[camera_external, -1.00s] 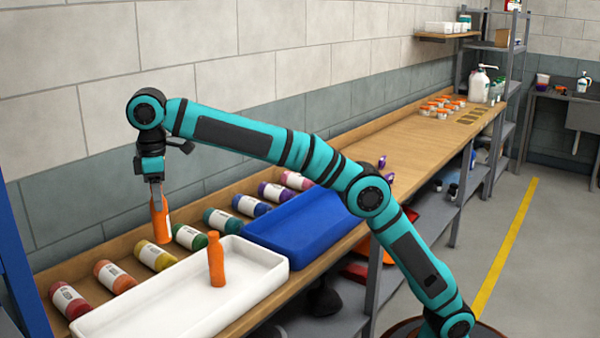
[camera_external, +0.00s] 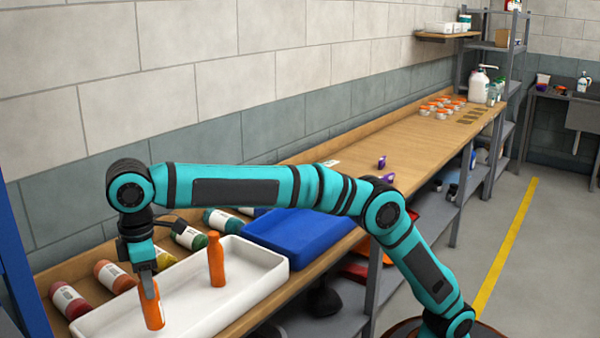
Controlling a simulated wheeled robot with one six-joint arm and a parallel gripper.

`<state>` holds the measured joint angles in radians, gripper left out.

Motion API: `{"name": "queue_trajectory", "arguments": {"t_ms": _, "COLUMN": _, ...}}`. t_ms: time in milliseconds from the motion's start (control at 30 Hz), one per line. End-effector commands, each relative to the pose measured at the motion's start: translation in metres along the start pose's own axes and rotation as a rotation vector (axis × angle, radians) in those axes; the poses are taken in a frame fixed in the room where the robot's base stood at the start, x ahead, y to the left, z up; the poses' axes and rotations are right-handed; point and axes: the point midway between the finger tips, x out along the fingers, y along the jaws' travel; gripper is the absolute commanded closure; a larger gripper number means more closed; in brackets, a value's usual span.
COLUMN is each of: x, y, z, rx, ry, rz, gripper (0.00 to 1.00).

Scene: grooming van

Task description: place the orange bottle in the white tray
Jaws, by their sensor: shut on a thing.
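My gripper (camera_external: 149,285) is shut on an orange bottle (camera_external: 154,315). It holds the bottle roughly upright, slightly tilted, over the left part of the white tray (camera_external: 262,285). I cannot tell whether the bottle's base touches the tray floor. The gripper hides the bottle's top. A second orange bottle (camera_external: 216,262) stands upright in the tray, to the right of the held one and apart from it.
A blue tray (camera_external: 325,227) is beside the white tray. Several coloured bottles lie along the wall, among them a red one (camera_external: 69,301) and a green one (camera_external: 189,236). Purple items (camera_external: 382,162) are farther along the bench. The middle bench top (camera_external: 350,150) is mostly clear.

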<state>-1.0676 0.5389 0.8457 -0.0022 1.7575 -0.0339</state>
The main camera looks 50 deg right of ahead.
Motion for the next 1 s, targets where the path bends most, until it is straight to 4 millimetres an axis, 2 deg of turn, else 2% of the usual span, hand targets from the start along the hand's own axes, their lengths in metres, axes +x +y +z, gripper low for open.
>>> {"name": "queue_trajectory", "arguments": {"t_ms": 100, "x": 0.012, "y": 0.0, "z": 0.0, "rx": 0.0, "ry": -0.001, "rz": 0.0, "gripper": 1.0}}
{"name": "queue_trajectory", "arguments": {"t_ms": 267, "x": 0.02, "y": 0.0, "z": 0.0, "rx": 0.0, "ry": 0.0, "rz": 0.0, "gripper": 1.0}}
{"name": "queue_trajectory", "arguments": {"t_ms": 533, "x": 0.05, "y": 0.0, "z": 0.001, "rx": 0.0, "ry": 0.0, "rz": 0.0, "gripper": 1.0}}
{"name": "queue_trajectory", "arguments": {"t_ms": 900, "x": 0.055, "y": 0.0, "z": 0.0, "rx": 0.0, "ry": 0.0, "rz": 0.0, "gripper": 1.0}}
{"name": "queue_trajectory", "arguments": {"t_ms": 933, "x": 0.055, "y": 0.0, "z": 0.0, "rx": 0.0, "ry": 0.001, "rz": 0.0, "gripper": 0.59}}
{"name": "queue_trajectory", "arguments": {"t_ms": 1000, "x": 0.055, "y": 0.0, "z": 0.0, "rx": 0.0, "ry": 0.001, "rz": 0.0, "gripper": 0.46}}
